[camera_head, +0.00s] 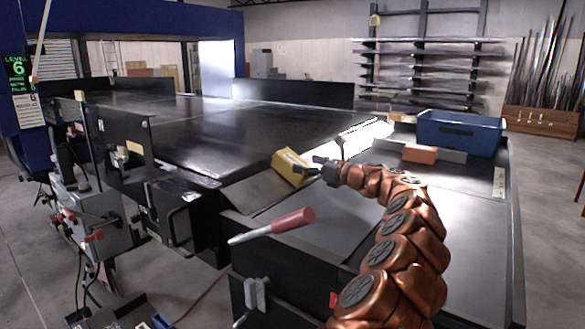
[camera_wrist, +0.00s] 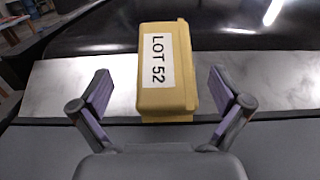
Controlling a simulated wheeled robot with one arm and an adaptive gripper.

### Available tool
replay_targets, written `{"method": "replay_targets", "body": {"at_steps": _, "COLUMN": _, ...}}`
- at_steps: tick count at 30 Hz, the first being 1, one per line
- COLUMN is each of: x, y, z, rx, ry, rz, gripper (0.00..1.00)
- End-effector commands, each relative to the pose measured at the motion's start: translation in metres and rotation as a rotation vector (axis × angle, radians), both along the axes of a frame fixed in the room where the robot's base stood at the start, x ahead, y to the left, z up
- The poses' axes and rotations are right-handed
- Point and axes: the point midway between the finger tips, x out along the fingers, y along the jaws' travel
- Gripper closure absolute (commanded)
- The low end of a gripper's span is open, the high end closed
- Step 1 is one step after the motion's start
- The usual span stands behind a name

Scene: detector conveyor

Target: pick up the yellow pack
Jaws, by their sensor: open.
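The yellow pack (camera_head: 291,167) lies at the near end of the dark conveyor, on a sloping metal plate. In the wrist view the yellow pack (camera_wrist: 166,95) carries a white label reading "LOT 52". My gripper (camera_head: 308,172) is at the right side of the pack in the head view, partly hiding it. In the wrist view my gripper (camera_wrist: 164,92) is open, with one finger on each side of the pack's near end. Gaps show between the pack and both fingers, so neither visibly touches it.
A blue bin (camera_head: 460,133) and an orange block (camera_head: 420,154) stand on the right side of the table. The conveyor belt (camera_head: 215,130) behind the pack is clear.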

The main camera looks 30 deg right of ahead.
Motion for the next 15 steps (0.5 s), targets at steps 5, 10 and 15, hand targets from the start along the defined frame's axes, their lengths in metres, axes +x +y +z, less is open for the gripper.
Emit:
{"method": "replay_targets", "body": {"at_steps": 5, "x": 0.009, "y": 0.002, "z": 0.002, "rx": -0.002, "ry": -0.002, "rz": 0.0, "gripper": 0.0}}
{"method": "replay_targets", "body": {"at_steps": 10, "x": 0.022, "y": 0.005, "z": 0.002, "rx": -0.003, "ry": 0.0, "rz": 0.002, "gripper": 0.0}}
{"method": "replay_targets", "body": {"at_steps": 15, "x": 0.036, "y": 0.006, "z": 0.002, "rx": -0.004, "ry": 0.001, "rz": 0.003, "gripper": 0.0}}
